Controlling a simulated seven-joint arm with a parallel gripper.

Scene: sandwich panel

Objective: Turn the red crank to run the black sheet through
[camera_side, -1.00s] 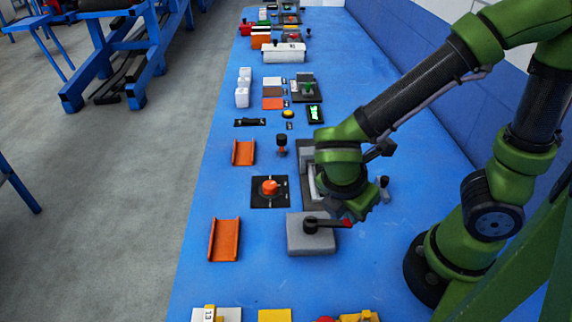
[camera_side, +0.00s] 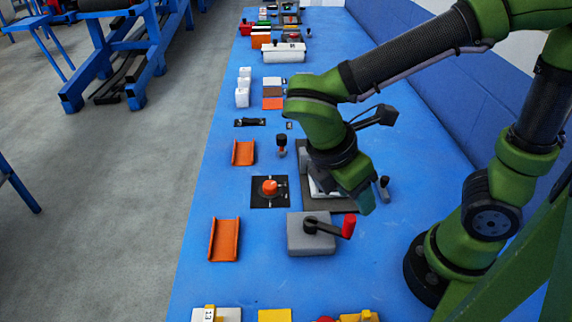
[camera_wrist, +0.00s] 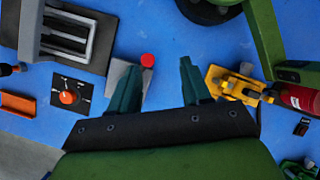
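The crank sits on a grey box (camera_side: 300,240). Its black arm (camera_side: 326,230) points right and ends in an upright red handle (camera_side: 348,227). My gripper (camera_side: 368,205) is tilted, just behind and above the red handle, apart from it in the side view. In the wrist view my gripper (camera_wrist: 160,70) is open with nothing held. There the red handle (camera_wrist: 148,60) shows between the fingers, nearer the left one, which hides part of the grey box (camera_wrist: 118,75). I cannot make out a black sheet for certain.
A dark plate with a grey frame (camera_wrist: 98,45) lies behind the crank, partly hidden by my arm in the side view. A black panel with an orange knob (camera_side: 270,187) and an orange tray (camera_side: 224,240) lie left. Yellow fixtures (camera_side: 275,315) stand in front.

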